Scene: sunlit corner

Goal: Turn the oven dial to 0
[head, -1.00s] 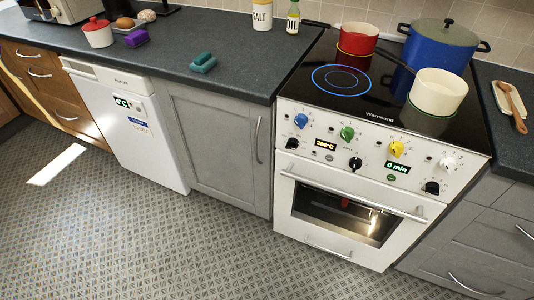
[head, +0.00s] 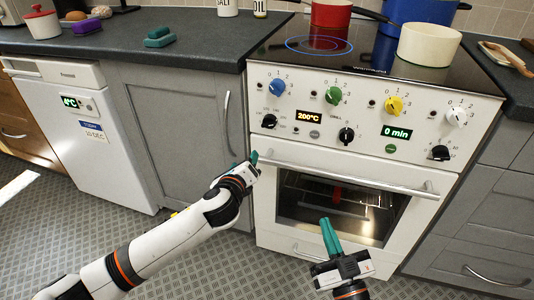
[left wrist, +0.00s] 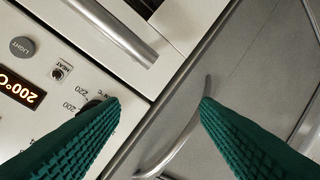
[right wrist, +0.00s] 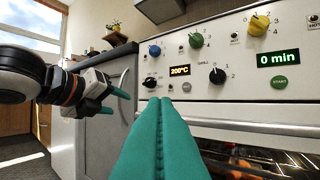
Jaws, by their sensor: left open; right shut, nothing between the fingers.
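The white oven's black temperature dial (head: 269,121) is on the left of the front panel, beside a display (head: 309,117) reading 200°C. In the right wrist view the dial (right wrist: 150,82) is unobstructed; its exact setting is too small to read. In the left wrist view the dial (left wrist: 92,103) is partly hidden by a finger, near the marks 200 and 220. My left gripper (head: 256,160) is open and empty, below the dial near the handle's left end, apart from the dial. My right gripper (head: 328,222) is shut and empty in front of the oven door.
A black grill dial (head: 346,135), a timer dial (head: 440,153) and four coloured hob dials share the panel. The door handle (head: 340,170) sticks out below. A red pot (head: 331,14) and cream pan (head: 429,44) stand on the hob. A grey cupboard (head: 172,120) adjoins the oven's left.

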